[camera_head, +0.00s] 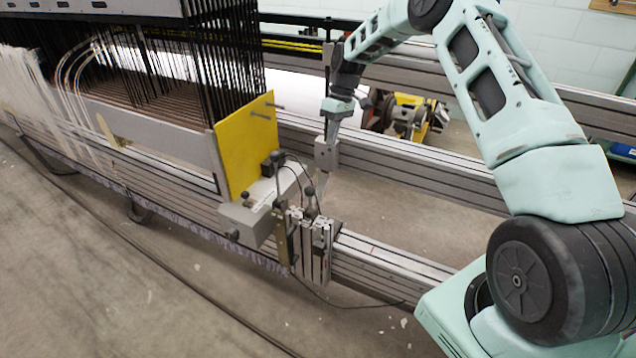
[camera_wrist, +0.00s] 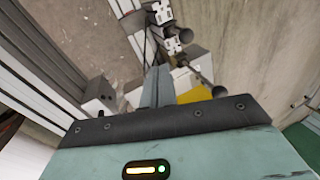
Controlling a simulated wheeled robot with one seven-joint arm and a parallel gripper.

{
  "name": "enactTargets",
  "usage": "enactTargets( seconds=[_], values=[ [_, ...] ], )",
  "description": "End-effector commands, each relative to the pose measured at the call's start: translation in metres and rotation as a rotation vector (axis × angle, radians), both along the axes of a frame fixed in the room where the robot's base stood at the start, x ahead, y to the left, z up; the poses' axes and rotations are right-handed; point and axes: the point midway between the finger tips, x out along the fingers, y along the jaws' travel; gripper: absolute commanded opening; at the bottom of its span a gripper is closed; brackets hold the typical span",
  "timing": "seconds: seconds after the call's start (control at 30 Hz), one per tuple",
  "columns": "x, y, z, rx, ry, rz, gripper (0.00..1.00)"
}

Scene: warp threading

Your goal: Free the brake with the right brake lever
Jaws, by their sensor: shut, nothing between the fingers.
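My gripper (camera_head: 321,188) points down beside the clamp assembly at the end of the loom. In the wrist view my gripper (camera_wrist: 157,72) shows two long grey fingers pressed together with nothing between them. Black-knobbed levers stand close to the fingertips; one knob (camera_head: 310,191) is just left of them in the head view. In the wrist view one dark knob (camera_wrist: 185,36) is above and right of the fingertips, and another knob (camera_wrist: 219,92) is lower right. I cannot tell which is the right brake lever, or whether the fingers touch one.
A yellow plate (camera_head: 243,145) and a light grey box (camera_head: 247,224) stand left of the gripper. A slotted metal bracket (camera_head: 313,250) sits on the front rail. A grey block (camera_head: 326,154) is on the rear rail. The rail (camera_head: 385,268) right of the bracket is clear.

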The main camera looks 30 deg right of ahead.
Motion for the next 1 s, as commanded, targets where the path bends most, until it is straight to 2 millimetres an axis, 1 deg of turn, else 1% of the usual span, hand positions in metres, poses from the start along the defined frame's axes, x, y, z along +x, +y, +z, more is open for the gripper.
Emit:
enactTargets(
  seconds=[0.03,0.1,0.37,0.47,0.53,0.67,1.0],
  values=[
    [0.001,-0.005,-0.003,0.001,0.000,-0.003,0.00],
    [0.001,-0.007,-0.004,0.002,-0.001,-0.005,0.00],
    [0.001,-0.006,-0.004,0.001,0.000,-0.003,0.00],
    [0.001,-0.004,-0.008,0.002,0.001,-0.003,0.00],
    [-0.001,-0.002,-0.014,0.002,0.002,-0.003,0.00],
    [-0.003,0.004,-0.035,0.003,0.003,-0.002,0.00],
    [-0.010,0.024,-0.101,0.003,0.003,-0.003,0.00]
  ],
)
